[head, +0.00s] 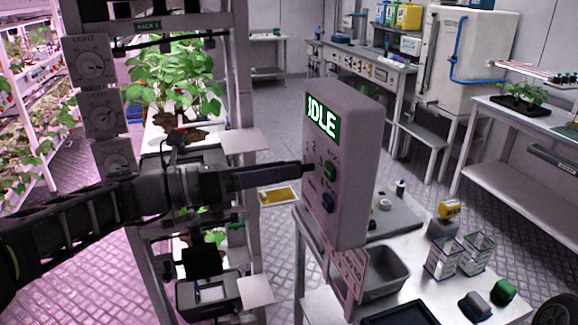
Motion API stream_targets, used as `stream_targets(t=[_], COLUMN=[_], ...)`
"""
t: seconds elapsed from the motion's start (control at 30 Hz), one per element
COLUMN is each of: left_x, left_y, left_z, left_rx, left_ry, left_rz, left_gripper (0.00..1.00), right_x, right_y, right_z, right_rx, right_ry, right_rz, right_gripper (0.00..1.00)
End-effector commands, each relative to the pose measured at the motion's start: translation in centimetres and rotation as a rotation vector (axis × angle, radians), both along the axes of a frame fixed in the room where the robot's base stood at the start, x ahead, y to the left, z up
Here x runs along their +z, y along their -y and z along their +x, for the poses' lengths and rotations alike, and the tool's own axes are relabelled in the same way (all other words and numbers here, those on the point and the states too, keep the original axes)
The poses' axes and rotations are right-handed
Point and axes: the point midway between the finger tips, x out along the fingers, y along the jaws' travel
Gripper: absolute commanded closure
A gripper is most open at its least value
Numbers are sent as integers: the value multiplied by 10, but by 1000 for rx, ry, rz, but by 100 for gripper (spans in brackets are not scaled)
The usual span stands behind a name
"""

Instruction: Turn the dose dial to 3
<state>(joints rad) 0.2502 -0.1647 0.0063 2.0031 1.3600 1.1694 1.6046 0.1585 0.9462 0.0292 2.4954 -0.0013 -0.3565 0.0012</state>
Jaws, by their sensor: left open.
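The dosing unit (360,130) is a tall pale box standing at the centre of the head view, with a green screen (321,121) reading "IDLE". Small numerals, including 1 and 2, are printed on its front below the screen. My right gripper is out of view.
A plant rack (240,80) with three light dials stands behind my left arm. The white table (420,285) holds a grey bin (385,272), wire baskets (445,257) and small blocks. A sign (349,270) hangs below the unit. Open floor lies behind.

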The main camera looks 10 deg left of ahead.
Motion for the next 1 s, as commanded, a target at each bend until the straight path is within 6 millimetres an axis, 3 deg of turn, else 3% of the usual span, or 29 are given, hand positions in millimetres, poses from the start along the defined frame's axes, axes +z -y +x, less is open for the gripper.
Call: stream_targets(t=[0.2, 0.47, 1.0], left_x=[0, 0, 0], left_y=[17, 19, 18], left_z=[11, 12, 12], left_rx=[0, 1, 1], left_ry=[0, 0, 0], left_rz=[0, 0, 0], left_gripper=[51, 51, 93], right_x=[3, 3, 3], right_y=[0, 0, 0], right_z=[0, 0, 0], right_rx=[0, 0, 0], right_ry=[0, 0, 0], right_rz=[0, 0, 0], right_gripper=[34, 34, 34])
